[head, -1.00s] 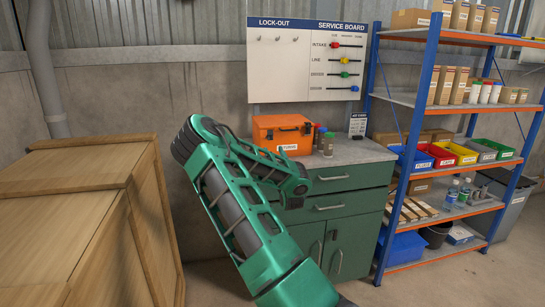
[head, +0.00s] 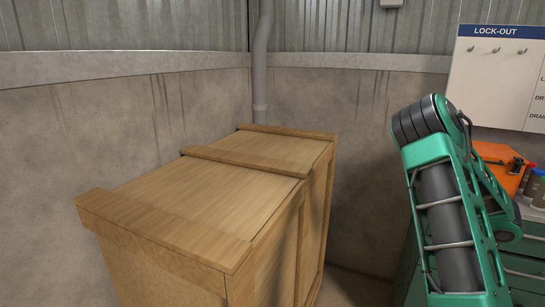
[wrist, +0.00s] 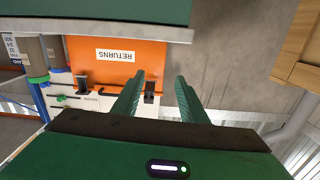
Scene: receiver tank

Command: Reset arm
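My green arm (head: 447,205) is bent at the right of the head view; my gripper is out of that view. In the wrist view my gripper (wrist: 160,80) shows two green fingers set apart, with nothing between them. The orange case (wrist: 115,60) with a "RETURNS" label lies beyond the fingers. In the head view the case (head: 497,165) is partly hidden behind my arm.
A large wooden crate (head: 215,200) fills the middle of the head view. The green cabinet (head: 522,270) stands behind my arm at right. The lock-out board (head: 497,75) hangs on the wall. A narrow floor gap (head: 355,288) shows between crate and cabinet.

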